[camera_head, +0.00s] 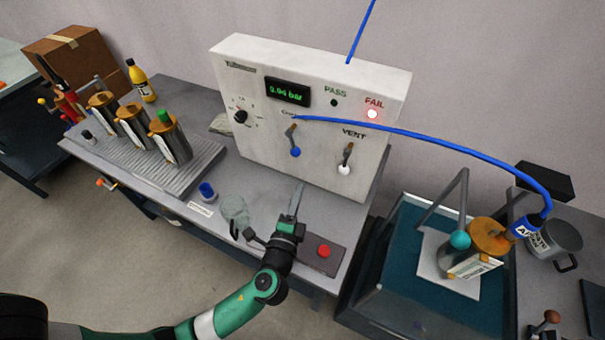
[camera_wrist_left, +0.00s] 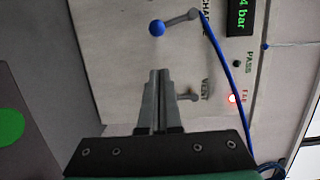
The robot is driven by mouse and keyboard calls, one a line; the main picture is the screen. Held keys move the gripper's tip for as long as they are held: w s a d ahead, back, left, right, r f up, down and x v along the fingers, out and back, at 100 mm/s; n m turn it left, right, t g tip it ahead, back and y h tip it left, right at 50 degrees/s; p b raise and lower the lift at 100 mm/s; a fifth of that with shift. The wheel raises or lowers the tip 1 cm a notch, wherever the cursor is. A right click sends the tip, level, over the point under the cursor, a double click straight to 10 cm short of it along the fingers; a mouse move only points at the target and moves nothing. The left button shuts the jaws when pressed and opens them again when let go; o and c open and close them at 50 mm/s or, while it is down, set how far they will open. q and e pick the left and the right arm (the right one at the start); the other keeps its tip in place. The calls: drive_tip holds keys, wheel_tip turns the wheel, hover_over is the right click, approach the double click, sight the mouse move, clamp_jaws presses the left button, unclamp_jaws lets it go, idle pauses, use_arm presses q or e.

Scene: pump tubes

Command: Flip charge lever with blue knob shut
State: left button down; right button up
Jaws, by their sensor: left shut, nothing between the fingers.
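The charge lever hangs down on the front of the white panel, with its blue knob (camera_head: 295,152) at the lower end. The knob also shows at the top of the left wrist view (camera_wrist_left: 156,28). My left gripper (camera_head: 298,187) is shut and empty, its fingers pointing up at the panel below the blue knob. In the left wrist view its fingertips (camera_wrist_left: 158,73) are apart from the knob. The vent lever with a white knob (camera_head: 344,169) is right of the charge lever; the fingers partly hide it in the left wrist view. My right gripper is not in view.
A blue hose (camera_head: 430,137) arcs from above the charge lever to a pump canister (camera_head: 487,238) on the right. The display (camera_head: 288,92) reads 0.04 bar and the FAIL light (camera_head: 372,113) is lit. Several canisters stand left.

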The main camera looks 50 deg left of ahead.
use_arm(q)
drive_tip(key=v, duration=0.3)
drive_tip(key=shift+s+d, duration=0.2)
idle(0.3)
